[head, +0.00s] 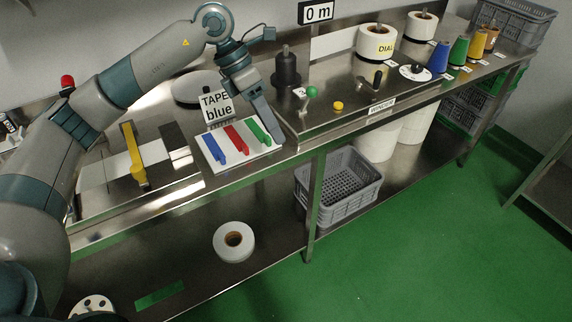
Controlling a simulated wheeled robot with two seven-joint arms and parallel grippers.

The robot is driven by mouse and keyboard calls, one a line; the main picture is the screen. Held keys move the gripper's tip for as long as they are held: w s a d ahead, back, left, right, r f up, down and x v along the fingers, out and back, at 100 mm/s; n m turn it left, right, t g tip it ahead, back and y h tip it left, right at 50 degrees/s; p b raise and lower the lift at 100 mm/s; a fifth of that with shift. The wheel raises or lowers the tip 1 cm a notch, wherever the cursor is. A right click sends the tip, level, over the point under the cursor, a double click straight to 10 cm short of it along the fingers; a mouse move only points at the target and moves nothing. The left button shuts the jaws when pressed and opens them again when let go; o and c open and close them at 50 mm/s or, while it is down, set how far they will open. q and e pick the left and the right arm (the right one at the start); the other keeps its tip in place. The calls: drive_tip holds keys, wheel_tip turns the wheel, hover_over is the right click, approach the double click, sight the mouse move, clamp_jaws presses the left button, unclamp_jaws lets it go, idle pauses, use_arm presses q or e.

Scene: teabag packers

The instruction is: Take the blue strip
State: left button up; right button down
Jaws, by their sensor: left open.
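The blue strip (213,147) lies at the left end of a white board (236,160) on the steel table. A red strip (236,139) lies beside it in the middle, and a green strip (257,131) lies at the right end. My left gripper (277,137) reaches down over the right end of the board, close to the green strip and apart from the blue one. Its jaws are open, and the gap between the fingers is hard to see. My right gripper is out of view.
A yellow-handled device (134,155) stands left of the board. Coloured cones (459,51) stand far right. A grey crate (338,183) sits below.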

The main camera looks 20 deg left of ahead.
sight(222, 154)
use_arm(q)
drive_tip(key=a+r+n+y, duration=0.1)
drive_tip(key=a+r+y, duration=0.1)
drive_tip(key=a, duration=0.5)
drive_tip(key=a+r+y, duration=0.2)
drive_tip(key=a+y, duration=0.1)
drive_tip(key=a, duration=0.4)
drive_tip(key=shift+w+a+r+n, duration=0.3)
drive_tip(key=shift+a+r+n, duration=0.1)
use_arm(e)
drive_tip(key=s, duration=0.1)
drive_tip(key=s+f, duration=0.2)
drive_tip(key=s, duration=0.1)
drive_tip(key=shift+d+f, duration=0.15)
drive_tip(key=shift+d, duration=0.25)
use_arm(q)
drive_tip(key=shift+f, duration=0.1)
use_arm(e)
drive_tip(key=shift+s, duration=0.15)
